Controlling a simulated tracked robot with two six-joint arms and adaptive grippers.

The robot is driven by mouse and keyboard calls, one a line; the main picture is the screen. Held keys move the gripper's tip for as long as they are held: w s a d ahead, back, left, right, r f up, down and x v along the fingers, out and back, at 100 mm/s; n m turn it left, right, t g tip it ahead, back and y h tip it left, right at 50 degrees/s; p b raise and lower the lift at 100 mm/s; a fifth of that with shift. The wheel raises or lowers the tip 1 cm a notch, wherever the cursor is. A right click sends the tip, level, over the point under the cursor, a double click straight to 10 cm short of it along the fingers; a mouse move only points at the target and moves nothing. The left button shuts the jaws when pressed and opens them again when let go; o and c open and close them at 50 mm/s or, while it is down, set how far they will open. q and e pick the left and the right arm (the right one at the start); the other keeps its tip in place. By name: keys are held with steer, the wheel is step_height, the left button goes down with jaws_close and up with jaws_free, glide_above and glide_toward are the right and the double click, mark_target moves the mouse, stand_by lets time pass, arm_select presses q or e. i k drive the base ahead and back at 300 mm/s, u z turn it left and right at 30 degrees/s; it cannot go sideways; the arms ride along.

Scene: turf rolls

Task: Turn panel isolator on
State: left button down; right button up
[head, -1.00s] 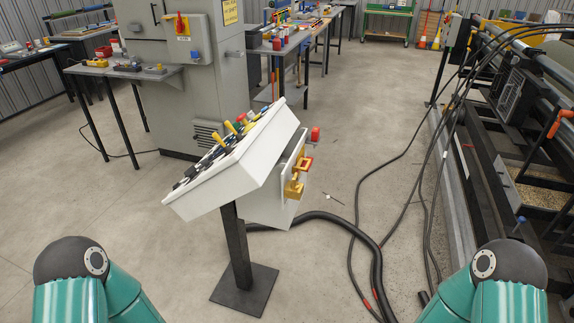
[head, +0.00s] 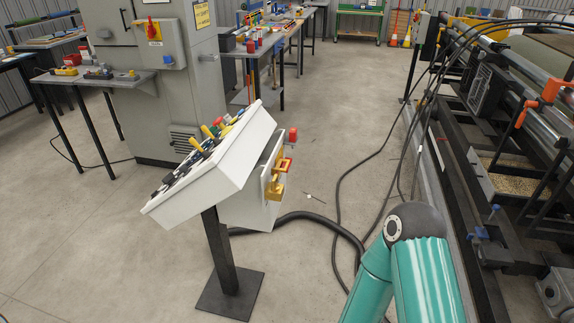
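A white sloped control console (head: 215,170) stands on a dark post in the middle of the head view. Its top carries yellow levers (head: 210,131) and several small controls. On its right side face is a yellow and red fitting (head: 277,180), with a red knob (head: 293,135) above. A grey cabinet (head: 160,90) behind it carries a red rotary handle on a yellow plate (head: 152,28). I cannot tell which of these is the panel isolator, nor read its position. Neither gripper is in view; only my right arm's teal links show at the lower right.
Black hoses (head: 340,215) run over the floor right of the console. A long machine with dark rails (head: 450,190) fills the right side. A bench (head: 95,78) stands left of the cabinet. Open concrete floor (head: 110,230) lies left of the console.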

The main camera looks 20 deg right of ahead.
mark_target(283, 164)
steer(key=u, duration=0.05)
steer(key=i, duration=0.85)
